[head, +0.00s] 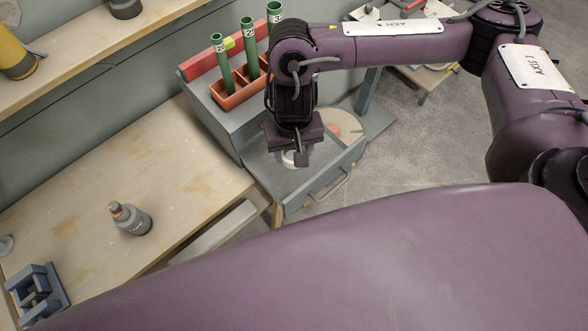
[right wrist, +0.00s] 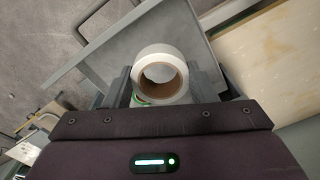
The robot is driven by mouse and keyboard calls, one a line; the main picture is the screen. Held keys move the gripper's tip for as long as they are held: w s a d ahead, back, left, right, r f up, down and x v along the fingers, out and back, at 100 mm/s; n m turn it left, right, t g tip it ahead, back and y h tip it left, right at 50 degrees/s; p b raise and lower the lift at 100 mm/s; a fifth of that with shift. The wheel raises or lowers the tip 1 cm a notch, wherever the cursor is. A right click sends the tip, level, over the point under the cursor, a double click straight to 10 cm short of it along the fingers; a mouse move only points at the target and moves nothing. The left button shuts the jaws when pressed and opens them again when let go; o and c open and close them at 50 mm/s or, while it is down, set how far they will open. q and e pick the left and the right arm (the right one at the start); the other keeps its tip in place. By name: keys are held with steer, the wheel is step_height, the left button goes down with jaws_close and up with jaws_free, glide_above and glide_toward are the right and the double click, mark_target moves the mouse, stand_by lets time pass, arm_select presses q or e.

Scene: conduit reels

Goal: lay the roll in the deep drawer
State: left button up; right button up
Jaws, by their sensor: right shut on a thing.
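The roll is a white ring with a brown core (right wrist: 160,51), seen from above in the right wrist view. It sits between the two fingers of my right gripper (right wrist: 159,72), which is shut on it. The gripper and roll are over the drawer's opening; how far the roll is above the drawer floor is unclear. My left gripper is not in view.
A grey cabinet (head: 222,118) beside the drawer carries an orange-red bin (head: 232,95) with numbered green tubes. A wooden bench (head: 80,200) at left holds a dark bottle (head: 131,220) and a blue-grey fixture (head: 36,292). Bare floor (head: 415,125) lies to the right.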

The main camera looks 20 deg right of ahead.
steer(key=b, duration=0.3)
glide_above(294, 181)
step_height(294, 181, down, 9)
steer(key=shift+r, duration=0.1)
steer(key=shift+f, duration=0.9)
step_height(294, 181, down, 3)
steer(key=shift+f+b, duration=0.1)
steer(key=shift+b, duration=0.6)
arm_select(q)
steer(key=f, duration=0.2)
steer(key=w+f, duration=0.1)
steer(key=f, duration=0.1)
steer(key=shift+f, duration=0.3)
arm_select(e)
steer(key=shift+w, duration=0.1)
steer(key=o, duration=0.8)
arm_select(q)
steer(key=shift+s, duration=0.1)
arm_select(e)
steer(key=shift+o, duration=0.2)
